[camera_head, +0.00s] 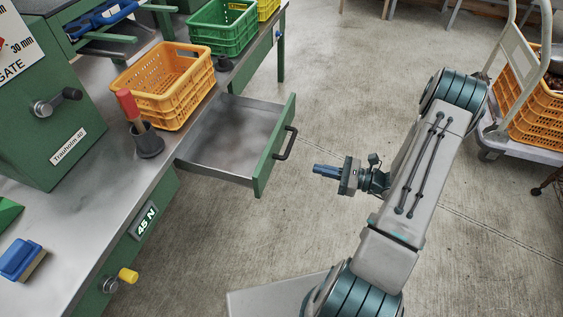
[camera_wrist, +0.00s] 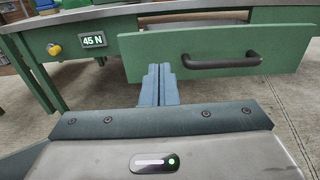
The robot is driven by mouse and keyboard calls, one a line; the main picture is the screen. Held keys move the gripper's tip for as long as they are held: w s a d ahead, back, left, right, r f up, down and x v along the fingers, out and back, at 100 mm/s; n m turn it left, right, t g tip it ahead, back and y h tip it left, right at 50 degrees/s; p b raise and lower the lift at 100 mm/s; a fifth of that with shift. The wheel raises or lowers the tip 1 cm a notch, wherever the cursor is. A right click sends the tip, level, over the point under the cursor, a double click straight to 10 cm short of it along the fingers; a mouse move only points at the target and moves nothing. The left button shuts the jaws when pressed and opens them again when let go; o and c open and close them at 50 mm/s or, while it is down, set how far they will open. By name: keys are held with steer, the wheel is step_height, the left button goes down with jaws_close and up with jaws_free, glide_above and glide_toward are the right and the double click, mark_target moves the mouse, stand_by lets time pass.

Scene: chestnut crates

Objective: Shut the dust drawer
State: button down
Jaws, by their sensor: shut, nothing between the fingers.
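The dust drawer (camera_head: 261,176) is a grey metal tray with a green front and a black bar handle (camera_head: 286,143). It stands pulled far out from the green machine table, and its inside looks dusty and otherwise empty. My gripper (camera_head: 316,170) is shut and empty, a short way in front of the drawer front and apart from it. In the wrist view the drawer front (camera_wrist: 215,72) fills the upper right, with its handle (camera_wrist: 222,62) to the right of my gripper's fingers (camera_wrist: 159,70). The fingertips appear before the left part of the front.
A yellow knob (camera_head: 128,276) sticks out below the table edge. A trolley (camera_head: 505,135) with an orange crate stands right. The floor around the drawer is clear.

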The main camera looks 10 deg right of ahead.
steer(key=b, duration=0.3)
glide_toward(268, 156)
steer(key=x, duration=0.5)
steer(key=shift+a, duration=0.25)
steer(key=shift+w+a+b, duration=0.3)
steer(key=shift+a+b, duration=0.05)
steer(key=shift+a, duration=0.3)
steer(key=shift+w+r, duration=0.1)
